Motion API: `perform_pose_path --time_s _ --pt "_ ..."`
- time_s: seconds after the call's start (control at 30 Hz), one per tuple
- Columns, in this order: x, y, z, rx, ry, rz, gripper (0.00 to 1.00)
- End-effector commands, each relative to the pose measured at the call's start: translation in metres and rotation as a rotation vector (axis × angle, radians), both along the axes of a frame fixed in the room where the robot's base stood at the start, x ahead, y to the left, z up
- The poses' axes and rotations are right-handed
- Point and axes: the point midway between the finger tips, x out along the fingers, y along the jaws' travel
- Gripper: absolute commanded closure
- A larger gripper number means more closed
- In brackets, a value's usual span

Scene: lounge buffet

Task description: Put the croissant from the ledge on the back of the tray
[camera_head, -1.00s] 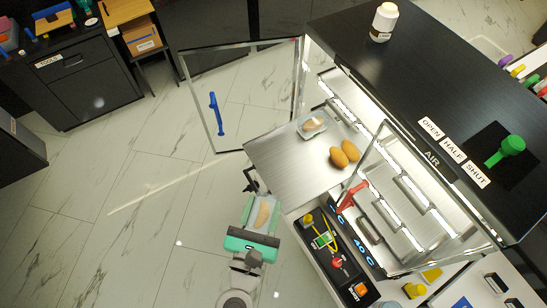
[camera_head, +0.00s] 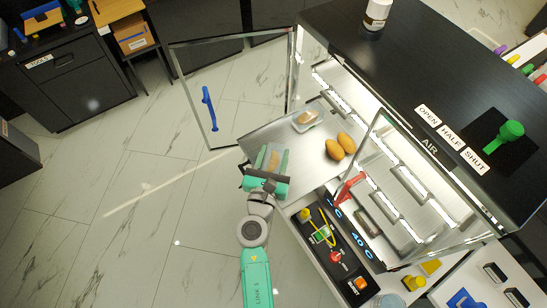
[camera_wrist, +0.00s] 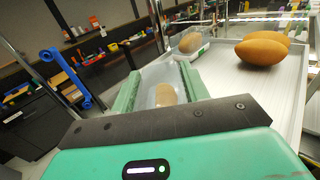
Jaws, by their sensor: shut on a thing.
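My gripper (camera_head: 272,160) is shut on a clear dish or wrapper with a tan croissant (camera_wrist: 166,94) in it. The croissant also shows between the fingers in the head view (camera_head: 274,158). The gripper is at the near left edge of the metal tray (camera_head: 308,168), with the fingertips over it; I cannot tell the height. On the tray's far part sits a similar pale roll in a clear dish (camera_head: 306,119), straight ahead in the wrist view (camera_wrist: 188,42). Two brown oval breads (camera_head: 340,146) lie on the tray to the right.
The tray reaches out of a glass display case (camera_head: 400,190). An open glass door with a blue handle (camera_head: 209,108) stands to the left. A red handle (camera_head: 350,187) is right of the tray, above a control panel (camera_head: 330,250). The tray's near middle is bare.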

Motion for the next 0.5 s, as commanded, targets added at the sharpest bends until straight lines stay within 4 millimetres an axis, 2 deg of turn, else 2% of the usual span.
perform_pose_path --time_s 0.33,0.37,0.43,0.5 --pt "0.0002 0.0001 -0.0034 0.0 -0.002 0.0 0.78" --pt "0.0002 0.0001 -0.0017 0.0 -0.002 0.0 0.49" --pt "0.0001 0.0001 -0.0014 0.0 -0.001 0.0 0.35" --pt "0.0001 0.0001 -0.0014 0.0 -0.001 0.0 0.33"
